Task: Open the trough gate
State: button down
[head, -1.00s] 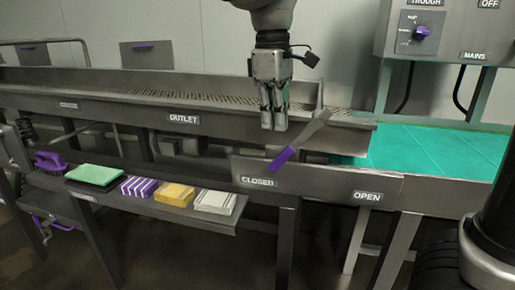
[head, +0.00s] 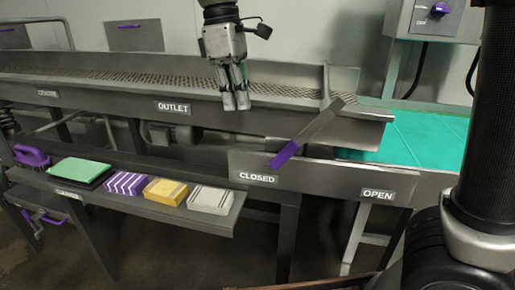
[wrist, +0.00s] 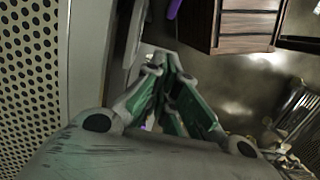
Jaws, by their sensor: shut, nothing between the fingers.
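The trough gate lever has a flat grey metal arm (head: 322,121) and a purple grip (head: 285,154). It slants down to the left, its grip just above the CLOSED label (head: 257,178). The OPEN label (head: 378,195) is further right on the same front panel. A thin upright gate plate (head: 326,80) stands at the trough's right end, behind the lever's upper end. My gripper (head: 236,103) hangs in front of the perforated trough, up and left of the purple grip and apart from it. Its fingers are together and empty; the wrist view shows them converging (wrist: 170,60).
The long trough (head: 130,95) carries an OUTLET label (head: 173,107). A green belt surface (head: 420,138) lies to the right. Below, a shelf (head: 220,222) holds a purple brush (head: 32,155) and several coloured pads. A control box (head: 440,18) is at upper right.

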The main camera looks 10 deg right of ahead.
jog(key=s+d+f, duration=0.1)
jog(key=d+f, duration=0.3)
jog(key=f, duration=0.7)
jog(key=shift+s, duration=0.3)
jog(key=shift+d+f, duration=0.15)
